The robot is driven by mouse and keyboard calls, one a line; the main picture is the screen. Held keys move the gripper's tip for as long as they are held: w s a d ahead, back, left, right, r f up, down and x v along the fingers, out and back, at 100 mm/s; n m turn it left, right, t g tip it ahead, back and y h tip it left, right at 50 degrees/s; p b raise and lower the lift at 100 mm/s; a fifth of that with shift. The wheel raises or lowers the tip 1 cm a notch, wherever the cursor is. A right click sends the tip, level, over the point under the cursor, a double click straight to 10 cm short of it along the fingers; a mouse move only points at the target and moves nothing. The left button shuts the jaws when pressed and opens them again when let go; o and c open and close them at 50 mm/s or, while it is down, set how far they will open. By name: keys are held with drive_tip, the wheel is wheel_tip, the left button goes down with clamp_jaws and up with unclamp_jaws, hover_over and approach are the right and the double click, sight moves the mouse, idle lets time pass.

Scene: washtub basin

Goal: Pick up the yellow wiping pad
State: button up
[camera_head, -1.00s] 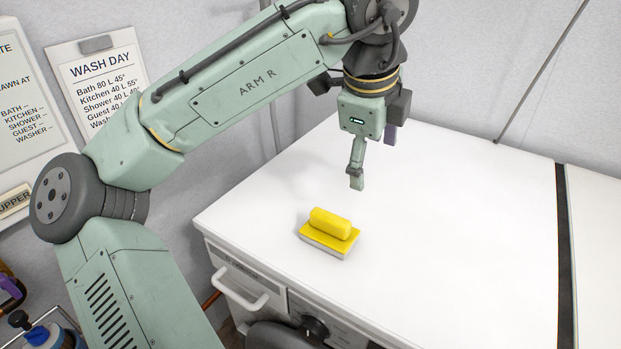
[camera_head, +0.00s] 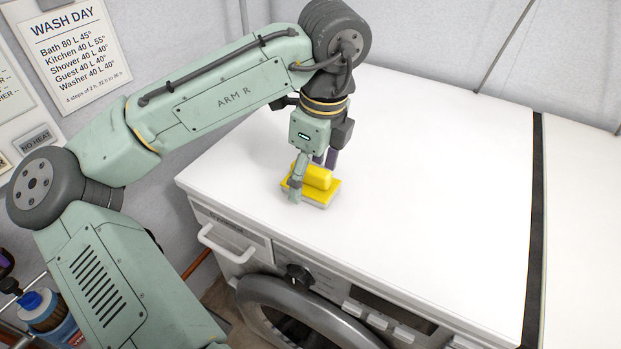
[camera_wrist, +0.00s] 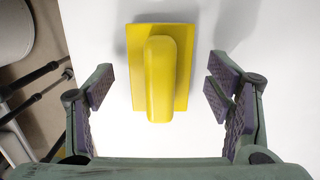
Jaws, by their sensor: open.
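The yellow wiping pad (camera_head: 319,177) lies on the white top of the washing machine, near its front left corner. It has a yellow block handle on a flat yellow plate, with a pale layer beneath. My gripper (camera_head: 311,178) is low over the pad, with one finger in front of it and the other partly hidden behind it. In the wrist view the pad (camera_wrist: 160,75) lies between and ahead of the two fingers of my gripper (camera_wrist: 160,108). The fingers are spread, with a gap on both sides of the handle.
The white machine top (camera_head: 430,160) is clear around the pad and to the right, as far as a dark gap (camera_head: 535,220). A blue-capped bottle (camera_head: 45,310) stands at lower left.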

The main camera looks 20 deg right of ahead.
drive_tip(key=shift+f, duration=0.5)
drive_tip(key=c, duration=1.4)
drive_tip(key=shift+o, duration=0.2)
drive_tip(key=shift+r, duration=0.1)
drive_tip(key=shift+r, duration=0.55)
wheel_tip(320, 180, up, 2)
drive_tip(key=shift+r+b, duration=0.25)
drive_tip(key=shift+b, duration=0.05)
drive_tip(key=s+a+b, duration=0.1)
drive_tip(key=s+a, duration=0.2)
drive_tip(key=s, duration=0.4)
drive_tip(key=s+a+r+b, duration=0.1)
drive_tip(key=s+a, duration=0.3)
drive_tip(key=s, duration=0.3)
drive_tip(key=shift+s+a+r, duration=0.15)
